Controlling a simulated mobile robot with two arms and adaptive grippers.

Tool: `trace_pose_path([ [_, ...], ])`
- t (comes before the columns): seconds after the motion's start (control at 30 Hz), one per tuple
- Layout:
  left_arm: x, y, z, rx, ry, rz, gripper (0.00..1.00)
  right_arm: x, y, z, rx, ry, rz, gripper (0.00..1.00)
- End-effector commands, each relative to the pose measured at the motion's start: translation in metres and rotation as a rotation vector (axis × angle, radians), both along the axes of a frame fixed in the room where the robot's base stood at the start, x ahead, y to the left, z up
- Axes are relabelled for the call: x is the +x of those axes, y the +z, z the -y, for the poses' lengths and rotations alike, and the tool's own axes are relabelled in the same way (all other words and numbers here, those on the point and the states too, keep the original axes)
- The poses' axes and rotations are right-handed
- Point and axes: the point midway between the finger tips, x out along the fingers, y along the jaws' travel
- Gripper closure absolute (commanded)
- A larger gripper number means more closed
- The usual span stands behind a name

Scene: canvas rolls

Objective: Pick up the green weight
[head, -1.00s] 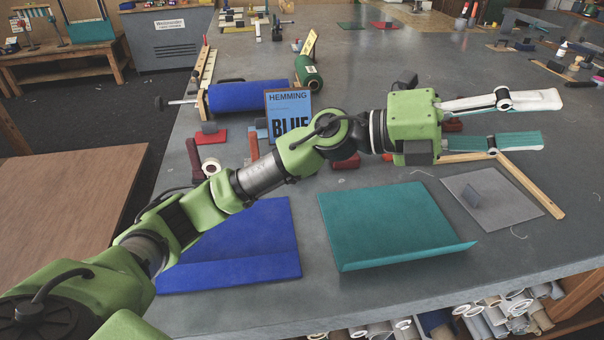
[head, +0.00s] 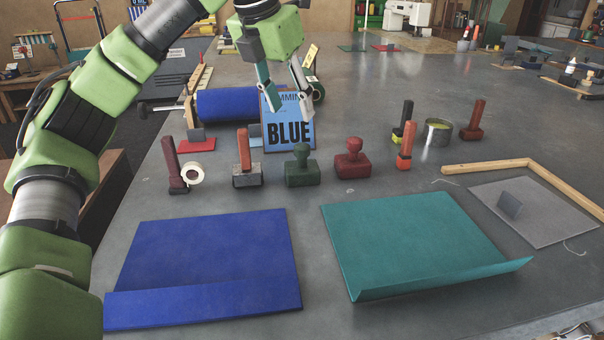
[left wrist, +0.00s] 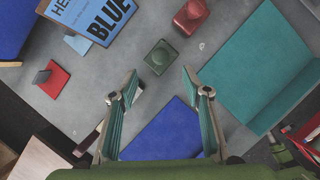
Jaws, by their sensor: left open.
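The green weight (head: 302,167), a dark green block with a round knob on top, stands on the grey table behind the gap between the blue and teal canvas. My left gripper (head: 291,112) is open and empty. In the head view it hangs above and behind the weight, in front of the blue sign. In the left wrist view the green weight (left wrist: 160,57) lies just past the fingertips, roughly in line with the gap between them (left wrist: 160,78). They do not touch it. My right gripper is not in view.
A similar red weight (head: 352,160) stands just right of the green one. An orange-handled tool (head: 243,165) stands to its left. The blue sign (head: 290,133) is behind. Blue canvas (head: 205,255) and teal canvas (head: 420,240) lie in front. A tin (head: 437,132) stands farther right.

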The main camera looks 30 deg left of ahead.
Motion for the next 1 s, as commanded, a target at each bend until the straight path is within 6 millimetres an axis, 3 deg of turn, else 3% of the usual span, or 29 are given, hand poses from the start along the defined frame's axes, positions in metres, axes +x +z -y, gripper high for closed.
trace_pose_path([
  [0.1, 0.009, -0.027, 0.002, 0.0, -0.001, -0.005, 0.56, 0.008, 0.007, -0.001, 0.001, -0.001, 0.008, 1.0],
  [0.3, 0.022, -0.056, 0.004, -0.001, -0.004, -0.002, 0.56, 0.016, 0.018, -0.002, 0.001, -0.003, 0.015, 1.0],
  [0.53, 0.027, -0.071, 0.004, -0.001, -0.004, -0.001, 0.56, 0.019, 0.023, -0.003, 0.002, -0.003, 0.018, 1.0],
  [0.8, 0.038, -0.108, 0.005, -0.002, -0.004, -0.001, 0.56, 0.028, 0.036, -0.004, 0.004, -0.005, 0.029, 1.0],
  [1.0, 0.04, -0.113, 0.006, -0.002, -0.005, 0.0, 0.56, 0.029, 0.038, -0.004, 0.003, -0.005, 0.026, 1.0],
])
